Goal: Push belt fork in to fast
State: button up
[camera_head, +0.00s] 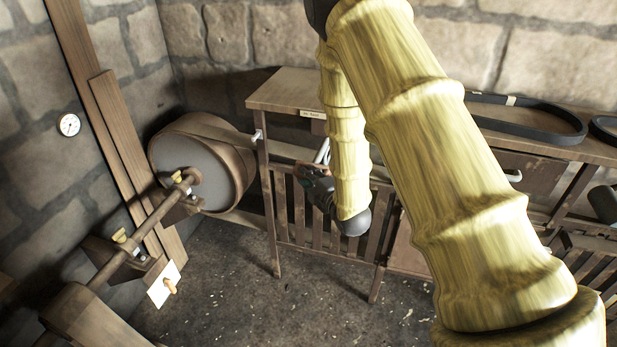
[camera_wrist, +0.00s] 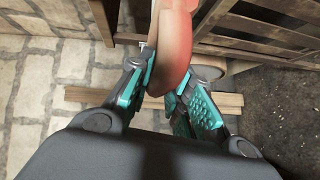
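My gripper (camera_head: 318,182) is low in front of the wooden bench, beside its slatted front. In the wrist view its two teal-padded fingers (camera_wrist: 168,88) stand apart with a red-brown, rounded piece (camera_wrist: 174,45) between them. The left finger looks very close to this piece; whether both fingers press on it I cannot tell. In the head view a pale rod (camera_head: 322,150) shows just above the gripper, perhaps part of the belt fork. A small orange-brown patch shows at the gripper. My arm hides part of the bench, and I cannot clearly identify the fork.
The wooden bench (camera_head: 284,92) has a small label and a pale knob (camera_head: 258,135) at its left end. A large drum (camera_head: 195,165) and a shaft (camera_head: 145,225) stand left. Black belts (camera_head: 540,115) lie on the right bench top. The floor (camera_head: 225,270) in front is clear.

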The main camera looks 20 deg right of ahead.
grip_shut()
jog(key=w+d+b, duration=0.2)
jog(key=w+d, duration=0.3)
jog(key=w, duration=0.3)
jog(key=shift+d+b, duration=0.3)
jog(key=shift+b, duration=0.1)
jog(key=shift+r, duration=0.15)
jog(key=o, duration=0.6)
grip_release()
jog(key=shift+w, duration=0.1)
jog(key=shift+o, duration=1.1)
jog(key=shift+w+f, duration=0.1)
jog(key=shift+f, duration=0.1)
jog(key=shift+r, duration=0.1)
jog(key=shift+s, duration=0.2)
